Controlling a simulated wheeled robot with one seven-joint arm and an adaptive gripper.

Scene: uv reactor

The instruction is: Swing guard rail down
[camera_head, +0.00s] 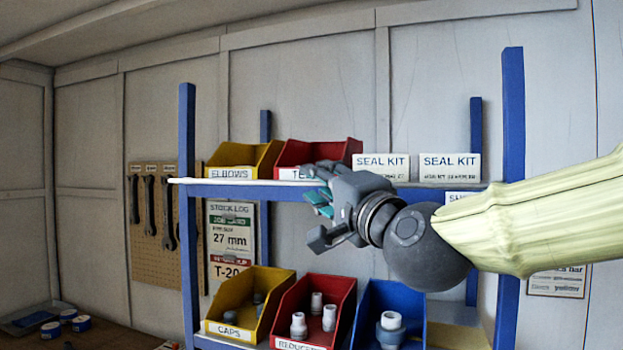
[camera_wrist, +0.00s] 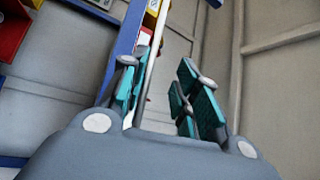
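The guard rail (camera_head: 235,182) is a thin white bar lying level across the front of the upper shelf, its left end sticking out past the left blue post. Its right part is hidden behind my gripper. My gripper (camera_head: 317,203) is in front of the upper shelf, right of the rail's visible stretch. In the wrist view the white rail (camera_wrist: 149,72) runs between the two teal-padded fingers, close beside the left one. A wide gap separates it from the right finger. My gripper (camera_wrist: 162,90) is open; whether the left pad touches the rail I cannot tell.
Behind the rail, the upper shelf holds a yellow bin (camera_head: 243,157), a red bin (camera_head: 318,153) and white seal kit boxes (camera_head: 449,168). Below are yellow (camera_head: 248,303), red (camera_head: 313,308) and blue (camera_head: 388,312) bins with fittings. Blue posts (camera_head: 188,230) (camera_head: 512,120) flank the shelf.

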